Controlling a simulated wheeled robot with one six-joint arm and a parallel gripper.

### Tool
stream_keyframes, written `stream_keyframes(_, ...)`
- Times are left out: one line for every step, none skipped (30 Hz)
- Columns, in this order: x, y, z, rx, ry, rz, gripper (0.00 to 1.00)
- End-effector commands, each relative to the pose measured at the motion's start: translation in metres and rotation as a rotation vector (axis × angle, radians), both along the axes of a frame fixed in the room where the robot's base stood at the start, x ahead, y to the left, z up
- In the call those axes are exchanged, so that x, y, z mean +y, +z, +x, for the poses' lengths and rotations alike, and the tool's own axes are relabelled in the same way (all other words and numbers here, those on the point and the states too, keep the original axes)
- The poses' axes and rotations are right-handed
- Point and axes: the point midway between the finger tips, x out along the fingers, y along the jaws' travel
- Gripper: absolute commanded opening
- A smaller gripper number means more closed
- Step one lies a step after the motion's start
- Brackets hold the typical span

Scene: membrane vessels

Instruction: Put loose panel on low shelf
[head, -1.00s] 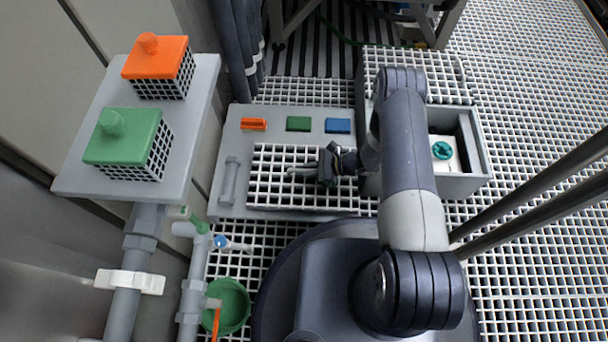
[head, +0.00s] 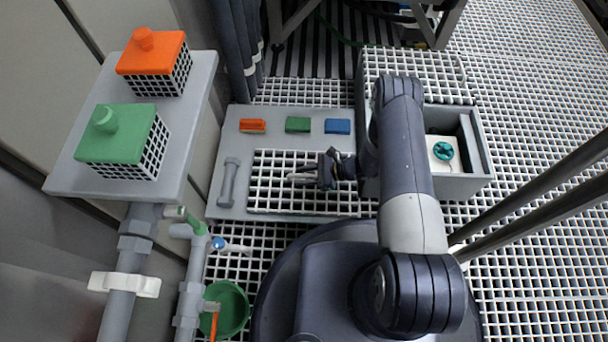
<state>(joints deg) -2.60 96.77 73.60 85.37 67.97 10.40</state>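A pale square-mesh panel (head: 275,195) lies flat over the front part of a low grey shelf (head: 236,205). It looks level and lies close over the shelf; I cannot tell if it touches everywhere. My gripper (head: 298,177) is over the panel's middle, its fingers pointing left. The fingers are small and partly lost against the mesh, so I cannot tell if they are closed on it. My wrist and arm cover the panel's right part.
Behind the panel, the shelf carries orange (head: 252,125), green (head: 298,124) and blue (head: 338,126) blocks. A grey handle (head: 229,183) stands at left. A grey box (head: 474,140) is at right. A raised plate (head: 90,187) holds two capped mesh vessels; pipes and a green bucket (head: 229,305) stand below.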

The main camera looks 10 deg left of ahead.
Motion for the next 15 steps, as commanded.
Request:
stream_keyframes(0.000,0.000,0.000,0.000,0.000,0.000,0.34)
stream_keyframes(0.000,0.000,0.000,0.000,0.000,0.000,0.34)
stream_keyframes(0.000,0.001,0.000,0.000,0.000,0.000,0.34)
stream_keyframes(0.000,0.002,0.000,0.000,0.000,0.000,0.34)
stream_keyframes(0.000,0.003,0.000,0.000,0.000,0.000,0.34)
stream_keyframes(0.000,0.005,0.000,0.000,0.000,0.000,0.34)
stream_keyframes(-0.005,0.007,0.001,0.000,-0.002,0.000,0.34)
stream_keyframes(-0.009,0.008,0.001,0.000,-0.003,0.000,0.34)
stream_keyframes(-0.015,0.011,0.002,0.000,-0.005,0.000,0.34)
stream_keyframes(-0.020,0.014,0.002,0.000,-0.004,0.000,0.34)
stream_keyframes(-0.025,0.016,0.003,0.000,-0.005,0.000,0.34)
stream_keyframes(-0.032,0.019,0.003,-0.001,-0.005,0.001,0.34)
stream_keyframes(-0.037,0.021,0.004,0.000,-0.005,0.001,0.34)
stream_keyframes(-0.042,0.023,0.004,0.000,-0.005,0.001,0.34)
stream_keyframes(-0.048,0.025,0.004,0.000,-0.004,0.000,0.34)
